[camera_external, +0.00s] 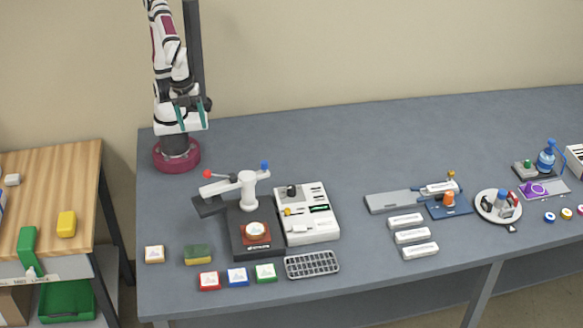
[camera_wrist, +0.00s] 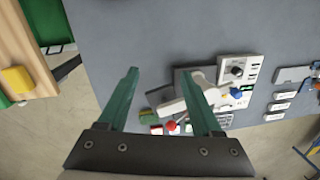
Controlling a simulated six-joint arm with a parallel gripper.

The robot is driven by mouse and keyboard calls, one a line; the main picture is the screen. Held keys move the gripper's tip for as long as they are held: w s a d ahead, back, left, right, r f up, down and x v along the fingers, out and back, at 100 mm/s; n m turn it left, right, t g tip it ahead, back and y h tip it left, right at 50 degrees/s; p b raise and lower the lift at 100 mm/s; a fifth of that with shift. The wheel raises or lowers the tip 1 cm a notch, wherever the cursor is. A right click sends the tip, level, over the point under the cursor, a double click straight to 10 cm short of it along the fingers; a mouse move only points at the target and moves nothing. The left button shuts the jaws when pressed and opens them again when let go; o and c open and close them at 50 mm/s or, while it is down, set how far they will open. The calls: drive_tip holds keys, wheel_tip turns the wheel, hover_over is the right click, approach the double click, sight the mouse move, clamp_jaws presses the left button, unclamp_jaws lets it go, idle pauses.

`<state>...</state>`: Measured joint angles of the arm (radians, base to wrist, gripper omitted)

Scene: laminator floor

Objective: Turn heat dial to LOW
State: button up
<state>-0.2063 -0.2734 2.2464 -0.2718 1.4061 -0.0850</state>
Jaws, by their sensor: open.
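A white control box (camera_external: 318,222) stands on the grey table, right of the heat press. A black round dial (camera_external: 291,190) sits near its back left corner; it looks like the heat dial. It also shows in the wrist view as a dark knob (camera_wrist: 236,71) on the white box (camera_wrist: 252,66). Its pointer setting is too small to read. My gripper (camera_external: 194,122) is up near my base, far behind and left of the box. In the wrist view my gripper (camera_wrist: 159,72) has two teal fingers apart with nothing between them.
The press has a white arm with red (camera_external: 207,174) and blue (camera_external: 264,165) knobs beside the box. A yellow-green sponge (camera_external: 198,255), several coloured blocks and a grey rack (camera_external: 312,264) lie in front. White bars (camera_external: 413,235) lie to the right. The table's back is clear.

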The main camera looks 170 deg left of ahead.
drive_tip(key=w+a+n, duration=0.4)
drive_tip(key=w+a, duration=0.3)
drive_tip(key=n+h, duration=0.1)
drive_tip(key=n, duration=0.6)
hover_over(292, 187)
wheel_tip(292, 187, down, 4)
wheel_tip(292, 187, down, 16)
drive_tip(key=shift+r, duration=0.1)
drive_tip(key=shift+s, duration=0.1)
clamp_jaws()
